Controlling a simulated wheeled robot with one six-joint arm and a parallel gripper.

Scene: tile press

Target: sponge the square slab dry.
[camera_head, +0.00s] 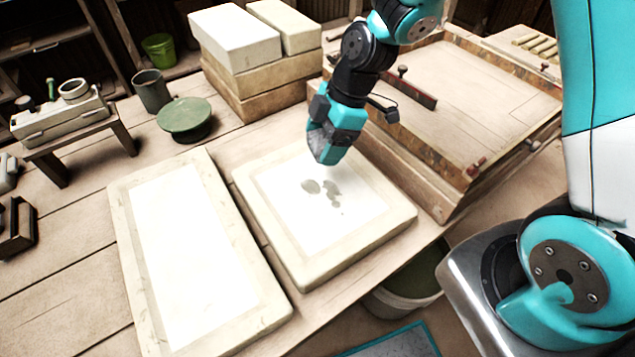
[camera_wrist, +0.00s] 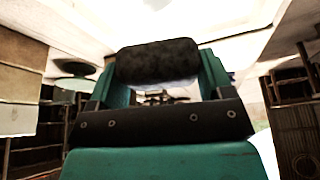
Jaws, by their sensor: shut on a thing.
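My gripper (camera_head: 326,152) hangs above the slab's far part, just behind the patches. In the wrist view its teal fingers are shut on a dark, rough, rounded block (camera_wrist: 158,62), which looks like the sponge. In the head view that block is mostly hidden by the fingers. I cannot tell whether it touches the slab.
A longer rectangular slab (camera_head: 195,250) lies to the left. A wooden press frame (camera_head: 470,90) stands close on the right. A bucket (camera_head: 405,290) sits below the table's front edge.

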